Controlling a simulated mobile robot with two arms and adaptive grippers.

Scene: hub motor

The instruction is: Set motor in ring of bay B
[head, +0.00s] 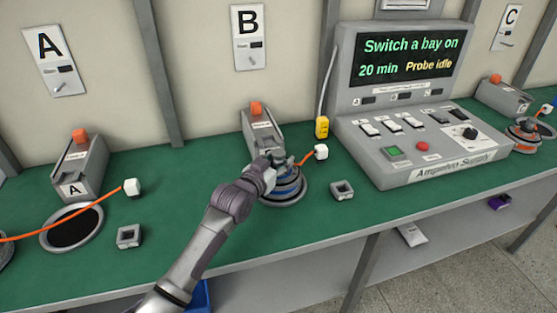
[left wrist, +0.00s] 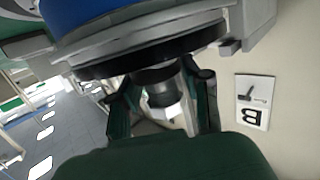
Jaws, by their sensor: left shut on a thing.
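The motor (head: 291,187), a round body with blue and dark bands, is at bay B in the head view. It appears to sit in or just above the grey ring (head: 284,203) in front of the bay B box; I cannot tell whether it is fully seated. My left gripper (head: 271,171) is shut on the motor from above and hides part of it. In the left wrist view the motor's dark disc and blue side (left wrist: 85,14) fill the top, with its shaft (left wrist: 160,88) between the fingers. My right gripper is not in view.
The bay B box (head: 262,132) stands behind the motor. An orange cable ends in a white plug (head: 321,151) beside it. A grey block (head: 342,190) and the supply console (head: 430,140) are to the right. Bay A's empty ring (head: 72,228) is at left.

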